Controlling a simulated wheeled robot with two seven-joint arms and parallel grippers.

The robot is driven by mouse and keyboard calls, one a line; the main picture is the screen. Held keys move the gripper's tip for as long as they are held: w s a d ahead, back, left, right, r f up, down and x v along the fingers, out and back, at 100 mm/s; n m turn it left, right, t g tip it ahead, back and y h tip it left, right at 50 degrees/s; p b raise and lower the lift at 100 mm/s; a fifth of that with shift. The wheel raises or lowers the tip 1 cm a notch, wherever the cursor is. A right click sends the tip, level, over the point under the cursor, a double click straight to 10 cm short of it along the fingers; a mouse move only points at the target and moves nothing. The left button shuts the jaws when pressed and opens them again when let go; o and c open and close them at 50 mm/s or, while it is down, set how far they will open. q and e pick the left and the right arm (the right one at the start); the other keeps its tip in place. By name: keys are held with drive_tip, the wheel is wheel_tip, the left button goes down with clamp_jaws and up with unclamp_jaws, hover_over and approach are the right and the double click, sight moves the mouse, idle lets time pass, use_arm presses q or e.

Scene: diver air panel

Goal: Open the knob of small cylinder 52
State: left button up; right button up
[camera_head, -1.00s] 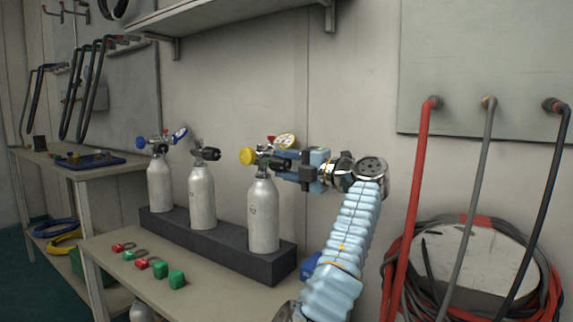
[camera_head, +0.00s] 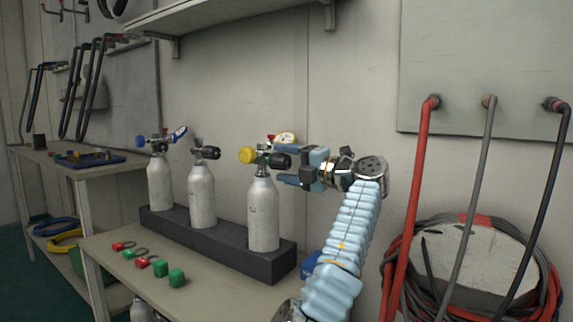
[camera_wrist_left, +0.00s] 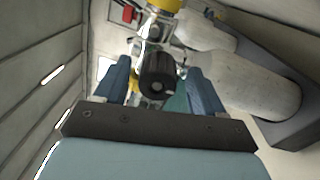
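Three small grey-white cylinders stand in a row in a dark block. The right cylinder (camera_head: 263,215) has a valve with a yellow knob (camera_head: 247,155) on its left and a black knob (camera_head: 280,161) on its right. No number is readable, so I cannot tell which is 52. My left gripper (camera_head: 288,165) is open at the right cylinder's valve, with its fingers on either side of the black knob. In the left wrist view, the black knob (camera_wrist_left: 157,78) sits between the spread fingers, with a visible gap on each side. My right gripper is not in view.
The middle cylinder (camera_head: 202,195) and left cylinder (camera_head: 160,185) stand beside it in the dark block (camera_head: 265,264). Green and red small parts (camera_head: 176,277) lie on the bench front. A hose reel (camera_head: 470,270) hangs at the right. A shelf (camera_head: 215,14) is above.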

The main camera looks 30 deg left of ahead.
use_arm(q)
drive_tip(key=shift+d, duration=0.1)
drive_tip(key=s+d+p, duration=0.1)
drive_tip(key=d, duration=1.2)
drive_tip(key=shift+d+f+p, duration=0.3)
